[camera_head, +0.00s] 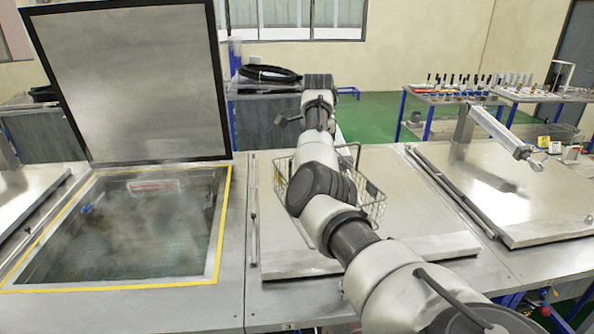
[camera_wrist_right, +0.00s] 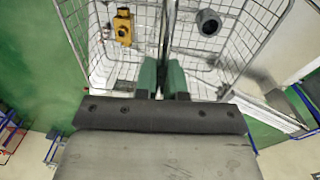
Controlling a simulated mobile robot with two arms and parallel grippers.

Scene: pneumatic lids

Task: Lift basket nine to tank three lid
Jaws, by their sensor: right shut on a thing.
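A wire basket (camera_head: 372,205) shows at the closed middle tank lid (camera_head: 415,215), mostly hidden behind my right arm; whether it rests on the lid or hangs just above it I cannot tell. In the right wrist view the wire basket (camera_wrist_right: 85,35) holds a yellow part (camera_wrist_right: 123,27) and a grey round fitting (camera_wrist_right: 209,22). My right gripper (camera_wrist_right: 163,75) is shut on the basket's upright metal handle (camera_wrist_right: 168,35). Its fingers are hidden in the head view. No basket or tank number is readable. My left gripper is not in view.
An open tank (camera_head: 130,225) with a yellow edge and liquid inside lies left, its lid (camera_head: 130,85) raised. The right lid (camera_head: 500,190) is closed, with a cylinder (camera_head: 505,135) above it.

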